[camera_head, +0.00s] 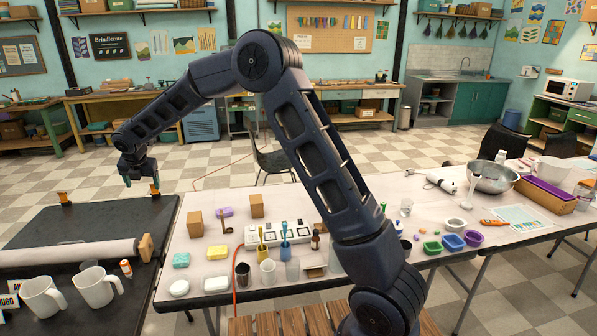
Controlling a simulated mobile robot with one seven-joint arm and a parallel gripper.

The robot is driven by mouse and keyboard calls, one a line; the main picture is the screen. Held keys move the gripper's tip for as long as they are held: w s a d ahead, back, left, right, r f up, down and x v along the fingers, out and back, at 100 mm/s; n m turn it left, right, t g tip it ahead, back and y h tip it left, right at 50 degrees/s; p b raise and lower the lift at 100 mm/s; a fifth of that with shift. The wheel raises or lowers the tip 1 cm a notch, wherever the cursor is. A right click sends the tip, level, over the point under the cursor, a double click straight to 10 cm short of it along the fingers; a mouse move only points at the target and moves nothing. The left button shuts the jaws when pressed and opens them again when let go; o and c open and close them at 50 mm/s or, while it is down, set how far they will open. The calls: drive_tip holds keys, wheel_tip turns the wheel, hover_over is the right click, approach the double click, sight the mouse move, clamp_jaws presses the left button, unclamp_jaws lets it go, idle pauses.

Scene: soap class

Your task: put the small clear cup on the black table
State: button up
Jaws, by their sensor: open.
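A small clear cup (406,207) stands on the white table, right of my arm. Another clear or pale cup (292,271) stands near the front edge of that table, beside a frosted cup (268,272). The black table (95,218) is at the left. My gripper (142,183) is over the far part of the black table, pointing down, open, with nothing between its fingers. It is far to the left of all these cups. My arm crosses the middle of the view and hides part of the white table.
The black table holds a white roll (68,252), two white mugs (96,287) and a small orange-and-white bottle (126,267); its middle is fairly clear.

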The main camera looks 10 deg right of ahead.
drive_tip(key=s+d+r+m+h, duration=0.15)
drive_tip(key=d+r+m, duration=0.4)
drive_tip(key=d, duration=0.75)
drive_tip(key=s+d+r+m, duration=0.2)
drive_tip(key=d+r+m, duration=0.35)
drive_tip(key=d, duration=0.75)
drive_tip(key=s+d+r+m+h, duration=0.1)
drive_tip(key=d+r+m, duration=0.45)
drive_tip(key=d, duration=0.75)
drive_tip(key=s+d+m, duration=0.9)
drive_tip(key=s+d, duration=0.2)
drive_tip(key=d, duration=0.4)
drive_tip(key=s+d+f+m, duration=0.2)
drive_tip(key=s+d+m, duration=0.2)
drive_tip(key=s, duration=0.3)
drive_tip(key=s+d+f+m, duration=0.2)
drive_tip(key=s+d+m, duration=0.3)
drive_tip(key=s, duration=0.3)
drive_tip(key=shift+s+m+y, duration=0.25)
drive_tip(key=shift+m+y, duration=0.1)
drive_tip(key=shift+m, duration=0.1)
